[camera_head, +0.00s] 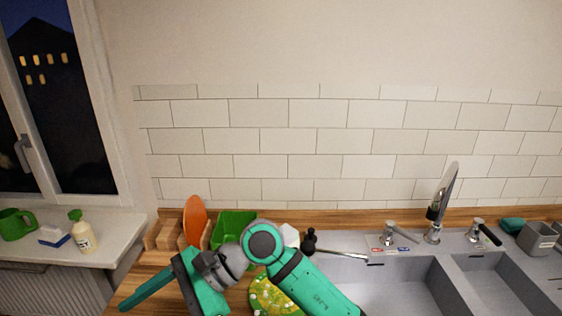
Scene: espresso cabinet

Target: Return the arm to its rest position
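My teal and grey arm (312,287) rises from the bottom edge of the head view to a round joint, then bends left to a grey joint and a teal section (200,287) that meets the bottom edge. A teal bar (148,289) slants out to the left of that section; I cannot tell whether it belongs to my arm. I cannot make out gripper fingers in this view. No held object is visible. The arm hangs in front of the wooden counter and covers part of it.
Wooden counter (147,272) holds an orange board (195,221) in a wooden rack, a green container (234,226) and a yellow-green patterned item (266,297) partly behind my arm. Grey double sink (395,285) with a tap (443,205) lies right. Windowsill (110,243) holds a bottle (82,233) and green mug (17,224).

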